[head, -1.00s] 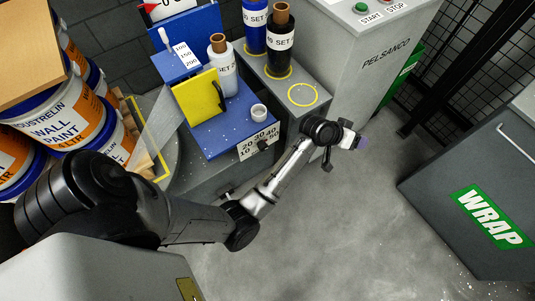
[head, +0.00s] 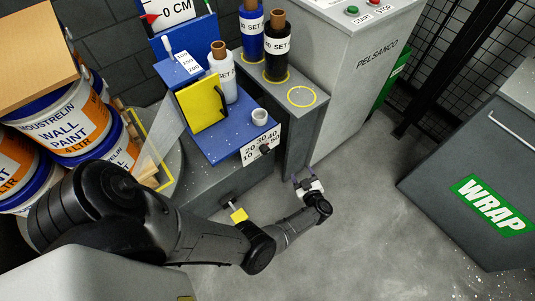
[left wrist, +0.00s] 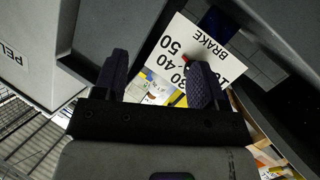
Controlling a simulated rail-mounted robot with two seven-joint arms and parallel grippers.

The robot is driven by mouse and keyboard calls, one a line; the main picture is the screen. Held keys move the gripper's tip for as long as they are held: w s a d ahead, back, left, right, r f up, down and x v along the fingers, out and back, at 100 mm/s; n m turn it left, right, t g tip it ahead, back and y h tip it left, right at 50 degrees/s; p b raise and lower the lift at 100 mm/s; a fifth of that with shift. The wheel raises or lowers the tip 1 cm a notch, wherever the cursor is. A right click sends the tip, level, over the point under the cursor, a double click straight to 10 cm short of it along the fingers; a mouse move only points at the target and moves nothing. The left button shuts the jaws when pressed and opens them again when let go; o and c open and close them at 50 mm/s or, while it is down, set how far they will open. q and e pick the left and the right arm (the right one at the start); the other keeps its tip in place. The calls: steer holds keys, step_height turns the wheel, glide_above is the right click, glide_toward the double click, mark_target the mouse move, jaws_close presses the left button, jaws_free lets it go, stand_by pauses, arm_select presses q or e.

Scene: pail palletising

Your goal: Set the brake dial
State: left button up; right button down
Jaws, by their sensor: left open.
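The brake dial's white number plate (head: 260,145) is on the front of the blue carriage, with a dark knob (head: 265,149) at its lower edge. In the left wrist view the plate (left wrist: 205,45) reads BRAKE, shows numbers such as 40 and 50, and has a small red mark beside them. My left gripper (head: 305,182) is below and to the right of the dial in the head view, open and empty. In the left wrist view its two dark fingers stand apart before the plate, and the right finger hides part of it. The knob is not clear there. My right gripper is out of view.
A grey cabinet (head: 350,70) is to the right. Paint pails (head: 70,125) are stacked at left. The floor (head: 345,235) in front is clear.

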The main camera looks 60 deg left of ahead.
mark_target(267, 152)
arm_select(q)
steer(key=s+a+r+n+g+y, duration=0.1)
steer(key=s+r+g+y, duration=0.15)
steer(key=s+g, duration=0.4)
steer(key=a, duration=0.4)
steer(key=s+a+b, duration=0.1)
steer(key=a, duration=0.3)
steer(key=a+b, duration=0.1)
steer(key=a, duration=0.3)
steer(key=shift+s+r, duration=0.2)
steer(key=shift+r, duration=0.1)
steer(key=shift+a, duration=0.7)
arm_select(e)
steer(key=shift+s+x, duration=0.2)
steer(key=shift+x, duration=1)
arm_select(q)
steer(key=c, duration=0.9)
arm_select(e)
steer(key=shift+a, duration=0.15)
